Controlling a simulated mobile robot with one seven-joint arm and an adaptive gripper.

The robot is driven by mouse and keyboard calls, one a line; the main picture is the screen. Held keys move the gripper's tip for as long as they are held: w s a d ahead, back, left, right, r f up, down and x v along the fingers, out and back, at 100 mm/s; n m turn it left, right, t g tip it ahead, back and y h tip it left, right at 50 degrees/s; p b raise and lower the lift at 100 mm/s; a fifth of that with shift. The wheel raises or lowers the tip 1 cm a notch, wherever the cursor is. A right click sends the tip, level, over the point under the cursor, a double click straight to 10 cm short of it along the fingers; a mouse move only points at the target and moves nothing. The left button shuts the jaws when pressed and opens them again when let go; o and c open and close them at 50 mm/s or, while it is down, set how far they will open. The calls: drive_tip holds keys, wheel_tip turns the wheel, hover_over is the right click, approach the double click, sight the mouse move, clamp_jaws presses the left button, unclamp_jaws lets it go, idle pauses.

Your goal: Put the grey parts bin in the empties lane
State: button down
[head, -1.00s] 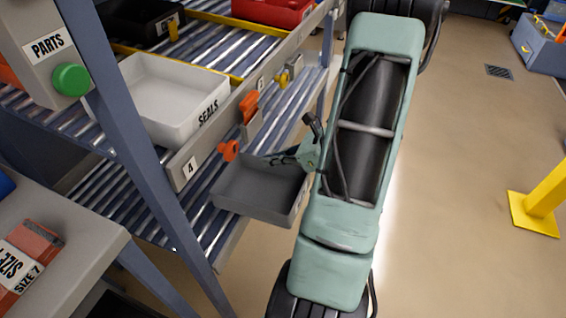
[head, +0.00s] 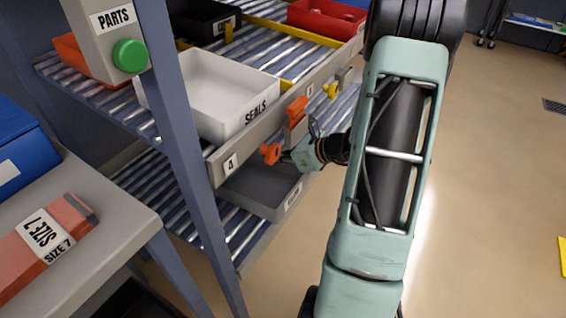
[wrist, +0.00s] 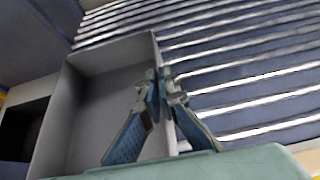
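The grey parts bin (head: 262,188) is empty and sits at the lower roller lane (head: 188,207), partly hidden under the front rail of the upper shelf. Its open inside (wrist: 95,110) fills the left of the wrist view, with rollers right beside it. My gripper (wrist: 160,78) has one finger inside the bin and one outside, closed on its side wall. In the head view my gripper (head: 288,156) is by the upper rail, its fingertips hard to make out. No label naming the empties lane is readable.
Above are a white SEALS bin (head: 222,92), a black bin (head: 205,22) and a red bin (head: 325,17). Orange clips (head: 296,112) stick out from the rail. A blue-grey post (head: 185,150) and a bench (head: 125,215) stand at left.

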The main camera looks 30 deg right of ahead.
sight(258, 153)
drive_tip(key=w+a, duration=0.1)
drive_tip(key=w, duration=0.2)
drive_tip(key=w+a+b, duration=0.1)
drive_tip(key=shift+w+a+f, duration=0.2)
drive_tip(key=shift+a+f, duration=0.15)
drive_tip(key=shift+f, duration=0.05)
drive_tip(key=shift+f+b, duration=1.2)
drive_tip(key=shift+f, duration=0.15)
drive_tip(key=c, duration=2.1)
unclamp_jaws()
drive_tip(key=shift+d, duration=0.1)
drive_tip(key=shift+r, duration=0.1)
drive_tip(key=shift+r+p, duration=2.8)
drive_tip(key=shift+r, duration=0.7)
drive_tip(key=shift+f, duration=0.1)
